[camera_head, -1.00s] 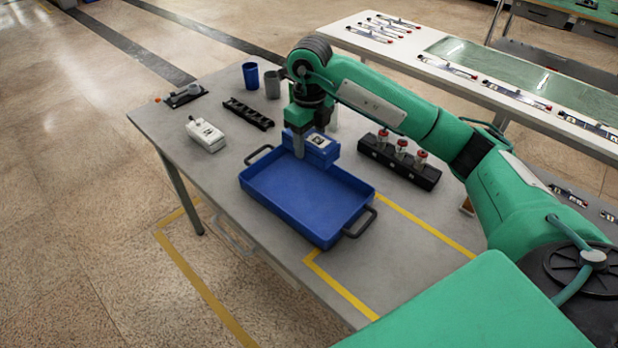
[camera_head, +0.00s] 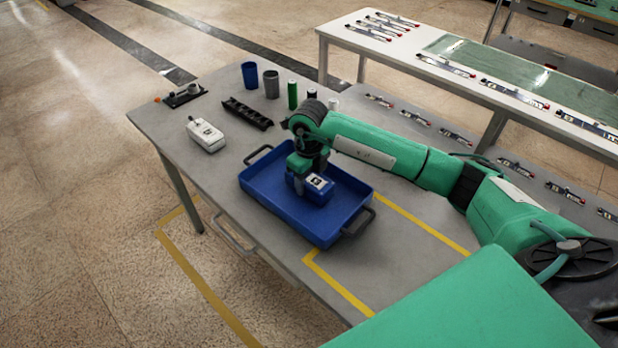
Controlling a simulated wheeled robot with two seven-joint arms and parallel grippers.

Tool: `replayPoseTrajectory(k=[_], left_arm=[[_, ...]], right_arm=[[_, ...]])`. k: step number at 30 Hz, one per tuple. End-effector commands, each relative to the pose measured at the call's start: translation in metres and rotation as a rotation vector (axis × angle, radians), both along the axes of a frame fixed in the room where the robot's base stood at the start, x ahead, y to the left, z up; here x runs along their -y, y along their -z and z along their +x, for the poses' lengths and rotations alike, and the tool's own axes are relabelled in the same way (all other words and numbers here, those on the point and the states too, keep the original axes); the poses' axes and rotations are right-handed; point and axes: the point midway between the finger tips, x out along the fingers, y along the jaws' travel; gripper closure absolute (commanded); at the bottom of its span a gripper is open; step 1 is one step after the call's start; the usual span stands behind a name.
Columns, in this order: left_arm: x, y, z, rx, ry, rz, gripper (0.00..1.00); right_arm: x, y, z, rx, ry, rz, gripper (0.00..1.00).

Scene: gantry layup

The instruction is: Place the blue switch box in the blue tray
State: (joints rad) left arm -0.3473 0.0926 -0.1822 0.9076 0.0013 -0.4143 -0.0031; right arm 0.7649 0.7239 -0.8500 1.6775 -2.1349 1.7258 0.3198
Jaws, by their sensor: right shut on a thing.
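The blue switch box (camera_head: 319,190) has a pale label with a dark mark on its top. It is inside the outline of the blue tray (camera_head: 268,208), over the tray's right half. My right gripper (camera_head: 299,178) is shut on the box from above, at its left end. I cannot tell whether the box touches the tray floor. The tray has dark handles at its two ends and lies on the grey table. Its far right part is partly hidden by my right arm and the box. My left gripper is not in view.
A white switch box (camera_head: 205,134) lies left of the tray. Behind are a black rack (camera_head: 247,114), a blue cup (camera_head: 250,75), a grey cup (camera_head: 271,84) and a green cylinder (camera_head: 292,95). My right arm hides the table's right part.

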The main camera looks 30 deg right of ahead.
Motion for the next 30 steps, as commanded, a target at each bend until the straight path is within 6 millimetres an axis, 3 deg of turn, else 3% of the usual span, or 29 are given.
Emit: replayPoseTrajectory(k=[6,7,9,10,22,30], left_arm=[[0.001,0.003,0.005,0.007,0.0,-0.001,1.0],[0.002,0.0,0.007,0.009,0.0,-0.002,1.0],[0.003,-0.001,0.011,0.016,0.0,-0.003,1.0],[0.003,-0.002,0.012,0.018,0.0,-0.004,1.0],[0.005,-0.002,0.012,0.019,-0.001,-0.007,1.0],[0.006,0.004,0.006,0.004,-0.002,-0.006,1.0]], right_arm=[[0.0,0.004,0.0,0.0,0.0,0.0,0.75],[0.0,0.003,0.0,0.0,0.0,0.0,0.42],[0.0,0.003,0.0,-0.001,0.0,0.0,0.28],[0.0,0.003,0.0,-0.001,0.0,0.0,0.26],[0.0,-0.006,0.0,0.001,-0.001,0.0,0.26],[0.0,-0.06,0.001,0.004,-0.001,0.0,0.26]])
